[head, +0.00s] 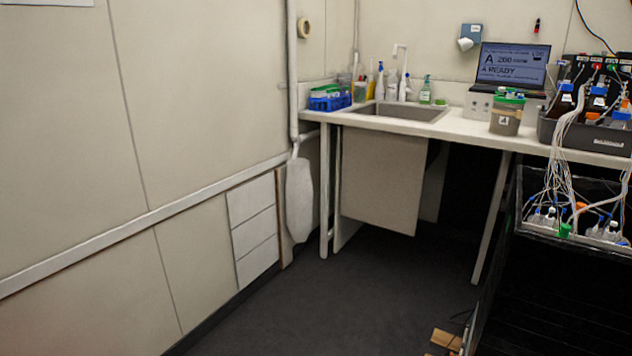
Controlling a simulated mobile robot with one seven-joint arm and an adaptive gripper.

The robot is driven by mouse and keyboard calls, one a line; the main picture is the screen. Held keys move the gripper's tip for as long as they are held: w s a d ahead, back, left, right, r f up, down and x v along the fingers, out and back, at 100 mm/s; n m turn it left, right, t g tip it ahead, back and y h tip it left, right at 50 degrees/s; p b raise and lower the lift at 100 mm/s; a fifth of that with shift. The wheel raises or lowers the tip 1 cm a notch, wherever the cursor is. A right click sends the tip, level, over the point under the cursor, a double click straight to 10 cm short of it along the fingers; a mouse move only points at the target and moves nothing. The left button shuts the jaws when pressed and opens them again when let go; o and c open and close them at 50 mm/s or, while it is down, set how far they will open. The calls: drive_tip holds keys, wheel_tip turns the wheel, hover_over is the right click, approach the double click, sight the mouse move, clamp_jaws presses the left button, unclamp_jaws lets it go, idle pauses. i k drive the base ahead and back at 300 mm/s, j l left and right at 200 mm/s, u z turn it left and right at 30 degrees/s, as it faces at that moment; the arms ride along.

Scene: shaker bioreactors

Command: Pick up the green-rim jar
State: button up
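The green-rim jar (506,115) stands upright on the white bench, right of the sink. It has a green band at its top, a greyish body and a white label that seems to read "A". It stands in front of the laptop and just left of a dark tray of bottles. My gripper is not in view.
A laptop (511,66) is behind the jar; its screen reads "A", "200" and "READY". A dark tray (590,137) holds tubed bottles. A sink (401,111), several bottles and a blue rack (330,103) are further left. A black-framed shaker (520,200) fills the lower right. Left floor is clear.

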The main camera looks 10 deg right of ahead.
sight(507, 112)
drive_tip(key=i, duration=0.7)
drive_tip(key=i+j+z, duration=0.15)
drive_tip(key=i, duration=0.6)
drive_tip(key=i+z, duration=0.65)
drive_tip(key=i+j+z, duration=0.2)
drive_tip(key=i+z, duration=0.4)
drive_tip(key=i, duration=0.3)
drive_tip(key=i+j+z, duration=0.15)
drive_tip(key=i+z, duration=0.15)
drive_tip(key=i, duration=0.25)
